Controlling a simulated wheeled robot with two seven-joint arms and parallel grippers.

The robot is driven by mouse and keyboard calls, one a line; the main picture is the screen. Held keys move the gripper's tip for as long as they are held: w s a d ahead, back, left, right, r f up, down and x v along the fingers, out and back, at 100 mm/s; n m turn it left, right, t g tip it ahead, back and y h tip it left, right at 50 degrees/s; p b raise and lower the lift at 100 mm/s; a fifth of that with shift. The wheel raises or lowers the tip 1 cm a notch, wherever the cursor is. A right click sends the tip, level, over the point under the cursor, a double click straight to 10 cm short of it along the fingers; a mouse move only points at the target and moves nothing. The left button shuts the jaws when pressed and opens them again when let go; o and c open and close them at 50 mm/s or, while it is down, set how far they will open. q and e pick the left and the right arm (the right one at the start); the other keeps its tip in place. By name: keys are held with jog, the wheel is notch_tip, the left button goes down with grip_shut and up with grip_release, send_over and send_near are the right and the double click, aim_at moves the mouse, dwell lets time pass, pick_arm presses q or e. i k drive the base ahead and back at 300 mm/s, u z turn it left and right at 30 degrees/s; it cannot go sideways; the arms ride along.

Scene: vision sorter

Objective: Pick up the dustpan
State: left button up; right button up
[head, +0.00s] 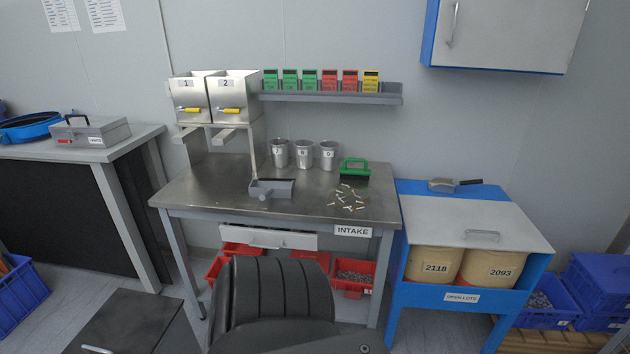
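A grey shallow pan with a dark inside and a short stub toward the front, which looks like the dustpan (284,194), lies on the steel table (220,205), left of its middle. A scatter of small pale and dark pieces (347,199) lies right of the pan, in front of the brush. Neither of my grippers shows in the head view.
Three metal cups (303,156) stand behind the pan, and steel bins (206,96) rise at the back left. A black chair (270,295) blocks the table's front. A metal scoop (442,185) lies on the blue cabinet at right. The table's front left is clear.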

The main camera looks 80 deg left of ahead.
aim_at(270, 186)
jog(key=u, duration=0.2)
jog(key=i, duration=1.2)
jog(key=u, duration=1.35)
jog(key=i, duration=0.9)
jog(key=u, duration=0.95)
